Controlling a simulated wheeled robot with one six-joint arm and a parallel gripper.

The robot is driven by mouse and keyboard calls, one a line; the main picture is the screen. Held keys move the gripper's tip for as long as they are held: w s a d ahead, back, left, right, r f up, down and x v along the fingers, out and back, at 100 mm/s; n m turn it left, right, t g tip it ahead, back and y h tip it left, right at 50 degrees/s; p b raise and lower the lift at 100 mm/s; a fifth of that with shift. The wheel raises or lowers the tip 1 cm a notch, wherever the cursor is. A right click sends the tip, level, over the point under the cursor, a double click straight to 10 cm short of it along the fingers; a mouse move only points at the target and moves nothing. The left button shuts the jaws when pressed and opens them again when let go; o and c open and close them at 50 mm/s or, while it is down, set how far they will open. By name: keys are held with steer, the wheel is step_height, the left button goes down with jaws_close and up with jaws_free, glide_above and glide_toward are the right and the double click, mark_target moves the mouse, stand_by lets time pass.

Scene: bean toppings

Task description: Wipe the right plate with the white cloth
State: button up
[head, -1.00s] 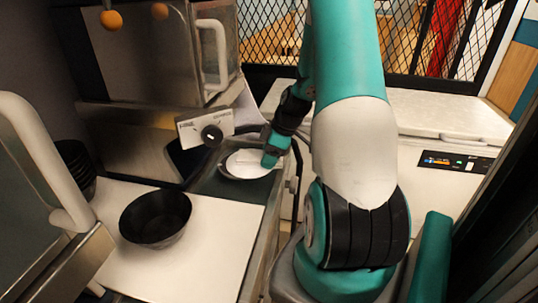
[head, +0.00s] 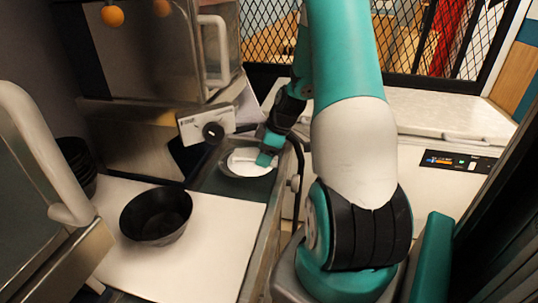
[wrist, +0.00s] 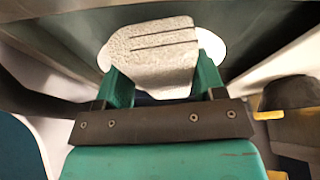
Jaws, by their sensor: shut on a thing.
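My gripper (wrist: 160,78) is shut on the white cloth (wrist: 155,55), a thick, rough-textured piece with two dark lines across it. The cloth is held between the two teal fingers. A round white plate (wrist: 212,46) lies beneath the cloth, its edge showing on both sides; most of it is hidden. Whether the cloth touches the plate I cannot tell. In the head view, my gripper (head: 266,157) is over the right part of the plate (head: 250,171), which lies on a dark surface. Cloth and plate are hard to tell apart there. I see only one plate.
A black bowl (head: 156,216) stands on a white board (head: 205,245) in front and left. Stacked black bowls (head: 77,160) are at the far left. A white counter lies right of my arm.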

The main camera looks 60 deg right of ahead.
steer(key=shift+w+a, duration=0.35)
steer(key=shift+w, duration=0.4)
steer(key=shift+s+d+b, duration=0.15)
steer(key=shift+s+d, duration=0.2)
steer(key=shift+s, duration=0.5)
steer(key=shift+s+d+b, duration=0.15)
steer(key=shift+s+d, duration=0.15)
steer(key=shift+s, duration=0.5)
steer(key=shift+w, duration=0.1)
steer(key=shift+w+a, duration=0.35)
steer(key=shift+w, duration=0.45)
steer(key=shift+w+a, duration=0.3)
steer(key=shift+w, duration=0.45)
steer(key=shift+s+f, duration=0.1)
steer(key=shift+s, duration=0.05)
